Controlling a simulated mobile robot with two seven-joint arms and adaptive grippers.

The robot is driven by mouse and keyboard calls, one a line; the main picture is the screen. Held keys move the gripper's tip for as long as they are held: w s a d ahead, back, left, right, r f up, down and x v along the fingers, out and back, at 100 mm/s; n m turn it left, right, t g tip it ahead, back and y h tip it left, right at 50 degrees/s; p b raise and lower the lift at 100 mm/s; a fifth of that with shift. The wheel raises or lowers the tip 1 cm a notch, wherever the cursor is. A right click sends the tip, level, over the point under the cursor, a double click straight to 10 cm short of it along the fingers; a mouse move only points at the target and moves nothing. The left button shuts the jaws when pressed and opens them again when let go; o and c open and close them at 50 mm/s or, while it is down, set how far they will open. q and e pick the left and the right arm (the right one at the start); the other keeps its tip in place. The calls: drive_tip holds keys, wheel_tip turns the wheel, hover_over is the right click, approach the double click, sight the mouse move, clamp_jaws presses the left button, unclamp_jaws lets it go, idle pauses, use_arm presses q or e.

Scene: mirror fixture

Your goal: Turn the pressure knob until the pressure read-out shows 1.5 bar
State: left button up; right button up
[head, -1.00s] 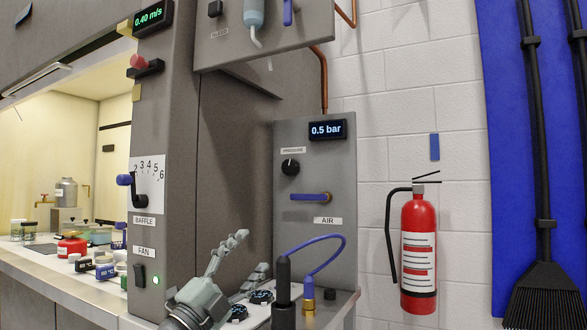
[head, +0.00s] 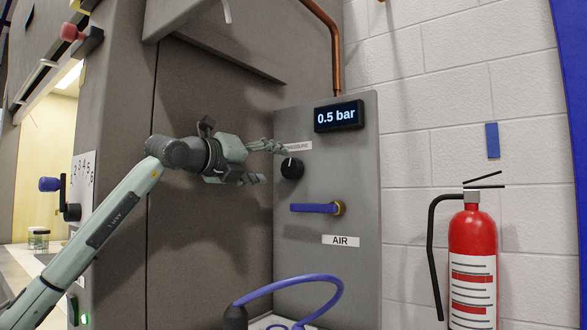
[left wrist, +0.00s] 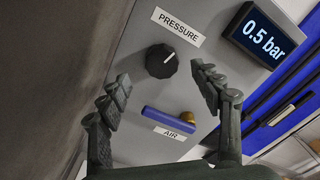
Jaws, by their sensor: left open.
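The black pressure knob (head: 292,168) sits on the grey panel (head: 357,222) below the PRESSURE label; it also shows in the left wrist view (left wrist: 161,61), with a white pointer line. The pressure read-out (head: 338,116) shows 0.5 bar, and reads the same in the left wrist view (left wrist: 262,35). My left gripper (head: 275,163) is open and points at the knob from the left. In the left wrist view its fingers (left wrist: 163,88) are spread, with the knob ahead between and beyond the tips, apparently untouched. My right gripper is not in view.
A blue AIR lever (head: 314,208) lies horizontal just below the knob. A blue hose (head: 300,282) loops at the panel's foot. A copper pipe (head: 327,40) runs above. A red fire extinguisher (head: 472,255) hangs on the white wall to the right.

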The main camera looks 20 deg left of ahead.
sight(288, 167)
use_arm(q)
drive_tip(key=p+x, duration=0.1)
drive_tip(key=x, duration=0.4)
drive_tip(key=shift+w+d+r, duration=0.1)
drive_tip(key=shift+d, duration=0.05)
drive_tip(key=shift+w+d+p, duration=0.25)
drive_tip(key=shift+w+p, duration=0.15)
drive_tip(key=shift+w, duration=0.2)
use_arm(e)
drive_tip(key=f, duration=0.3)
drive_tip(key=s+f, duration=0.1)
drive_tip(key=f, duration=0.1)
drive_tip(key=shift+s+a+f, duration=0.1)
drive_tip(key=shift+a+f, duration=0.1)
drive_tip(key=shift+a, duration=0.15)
use_arm(q)
drive_tip(key=c, duration=1.2)
